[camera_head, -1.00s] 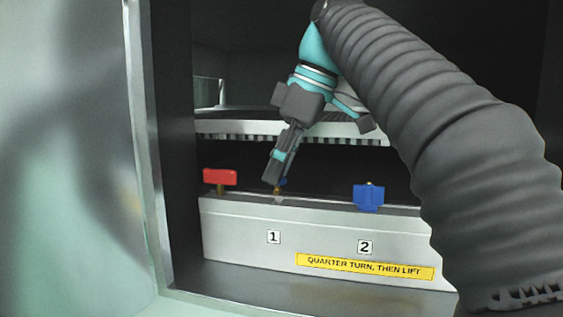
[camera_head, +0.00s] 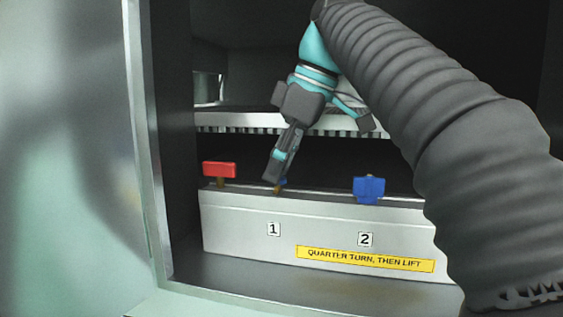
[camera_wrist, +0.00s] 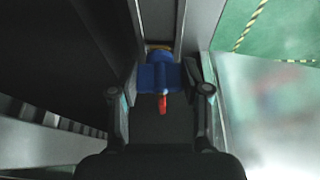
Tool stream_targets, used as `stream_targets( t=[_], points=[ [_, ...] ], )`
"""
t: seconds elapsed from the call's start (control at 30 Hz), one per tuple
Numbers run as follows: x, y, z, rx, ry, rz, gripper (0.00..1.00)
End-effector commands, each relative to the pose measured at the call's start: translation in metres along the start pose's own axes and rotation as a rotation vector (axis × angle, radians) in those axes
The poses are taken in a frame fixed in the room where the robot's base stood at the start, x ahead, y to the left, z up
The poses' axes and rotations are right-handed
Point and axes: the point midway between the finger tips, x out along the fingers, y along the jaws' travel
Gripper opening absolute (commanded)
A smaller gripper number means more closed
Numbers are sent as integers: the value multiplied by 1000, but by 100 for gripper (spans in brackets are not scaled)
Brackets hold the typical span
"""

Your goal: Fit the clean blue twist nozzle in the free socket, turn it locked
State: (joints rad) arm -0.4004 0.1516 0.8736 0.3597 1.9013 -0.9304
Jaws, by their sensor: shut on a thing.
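My gripper (camera_head: 276,178) points down over position 1 of the grey manifold bar (camera_head: 225,230). It is shut on a blue twist nozzle (camera_head: 284,181), mostly hidden behind the fingers in the head view. The nozzle's brass end (camera_head: 277,190) is at the bar's top edge at position 1. I cannot tell how deep it sits in the socket or how it is turned. In the wrist view the blue nozzle (camera_wrist: 158,76) lies between both fingers. A second blue nozzle (camera_head: 369,189) stands at position 2.
A red-handled nozzle (camera_head: 219,169) stands on the bar's left end. A yellow label (camera_head: 365,260) reads "QUARTER TURN, THEN LIFT". A shelf (camera_head: 240,121) crosses behind my gripper. The cabinet's left frame (camera_head: 147,150) stands close by. A red piece (camera_wrist: 163,104) shows in the wrist view.

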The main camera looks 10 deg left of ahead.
Motion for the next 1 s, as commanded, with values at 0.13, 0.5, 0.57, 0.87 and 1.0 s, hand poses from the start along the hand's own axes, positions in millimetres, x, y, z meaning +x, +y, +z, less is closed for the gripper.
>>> stream_targets(
  t=[0.13,0.5,0.57,0.87,1.0],
  points=[
    [4,0,2,0,0,1,15],
    [11,0,4,0,0,1,15],
    [12,0,5,0,0,1,15],
    [18,0,7,0,1,1,15],
    [18,0,7,0,1,1,72]
  ],
)
